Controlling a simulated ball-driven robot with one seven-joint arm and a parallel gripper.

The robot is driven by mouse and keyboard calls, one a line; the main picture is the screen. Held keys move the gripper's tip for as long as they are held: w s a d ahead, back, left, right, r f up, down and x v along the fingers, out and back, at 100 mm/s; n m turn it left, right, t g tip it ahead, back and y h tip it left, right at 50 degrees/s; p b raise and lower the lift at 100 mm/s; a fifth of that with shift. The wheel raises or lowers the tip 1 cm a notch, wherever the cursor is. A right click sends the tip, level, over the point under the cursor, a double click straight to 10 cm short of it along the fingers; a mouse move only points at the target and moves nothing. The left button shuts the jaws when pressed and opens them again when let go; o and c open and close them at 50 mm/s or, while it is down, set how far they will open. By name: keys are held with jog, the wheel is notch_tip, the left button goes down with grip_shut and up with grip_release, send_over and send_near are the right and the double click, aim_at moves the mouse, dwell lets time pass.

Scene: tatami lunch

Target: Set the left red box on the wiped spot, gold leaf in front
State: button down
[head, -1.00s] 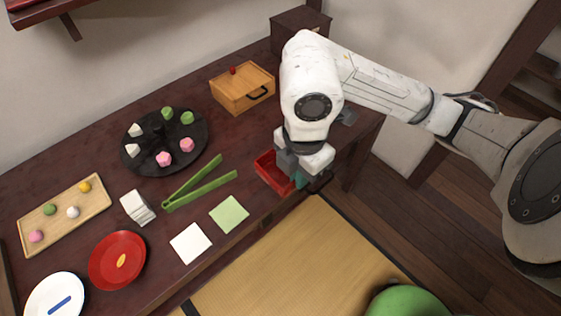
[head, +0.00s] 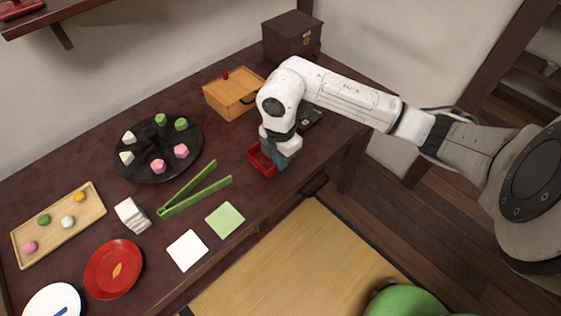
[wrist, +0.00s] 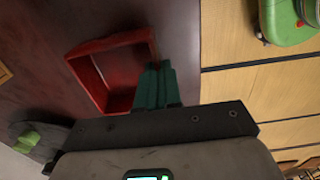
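A small open red box (head: 257,160) is at the table's front right, under my wrist. My gripper (head: 279,163) is at its right side. In the wrist view the red box (wrist: 88,79) shows as a frame with a dark red inside. The teal fingers (wrist: 157,80) are close together at its right wall, which seems to run between them. Whether the box is clear of the table is hard to tell. No gold leaf shows on the visible box walls. I cannot make out a wiped spot on the dark red table (head: 225,140).
Green tongs (head: 190,192), a green square (head: 225,220) and a white square (head: 187,250) lie left of the box. A red plate (head: 100,278) carries a gold leaf shape. A black tray (head: 150,172) with sweets and a wooden box (head: 228,97) stand behind.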

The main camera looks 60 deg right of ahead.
jog(key=shift+f, duration=0.8)
jog(key=c, duration=1.3)
grip_release()
jog(key=shift+f, duration=0.1)
